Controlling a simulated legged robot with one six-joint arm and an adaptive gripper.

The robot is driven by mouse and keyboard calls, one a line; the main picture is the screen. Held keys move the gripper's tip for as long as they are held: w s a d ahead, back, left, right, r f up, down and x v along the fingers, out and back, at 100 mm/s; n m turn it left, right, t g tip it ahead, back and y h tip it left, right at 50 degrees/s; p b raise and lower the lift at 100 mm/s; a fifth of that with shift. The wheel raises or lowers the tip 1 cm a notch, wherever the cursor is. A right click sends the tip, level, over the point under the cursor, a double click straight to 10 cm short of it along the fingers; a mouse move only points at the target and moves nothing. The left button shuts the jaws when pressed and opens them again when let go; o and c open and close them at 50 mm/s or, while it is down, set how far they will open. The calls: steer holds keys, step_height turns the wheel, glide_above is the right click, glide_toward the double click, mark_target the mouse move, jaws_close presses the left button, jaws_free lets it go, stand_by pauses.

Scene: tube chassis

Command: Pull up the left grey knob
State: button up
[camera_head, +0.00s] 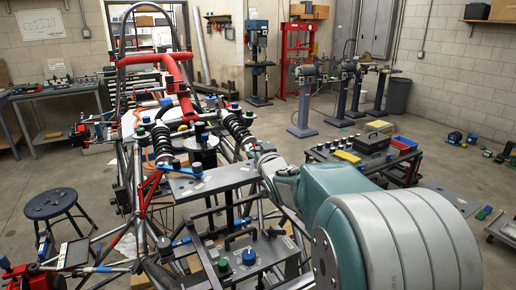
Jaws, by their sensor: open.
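My teal and grey arm reaches in from the lower right, and its far end with my gripper (262,151) is above the right end of a grey plate on the chassis. My gripper is small and partly hidden by my arm; it is open, with nothing seen in it. I cannot tell which is the left grey knob.
The tube chassis with a red padded bar (158,62) and black coil springs (238,127) crowds the left and middle. A dark stool (50,203) stands at left. A low cart (368,158) with boxes stands beyond my arm. The floor at centre back is free.

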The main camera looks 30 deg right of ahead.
steer(key=s+a, duration=0.2)
steer(key=s, duration=0.9)
steer(key=shift+s, duration=0.2)
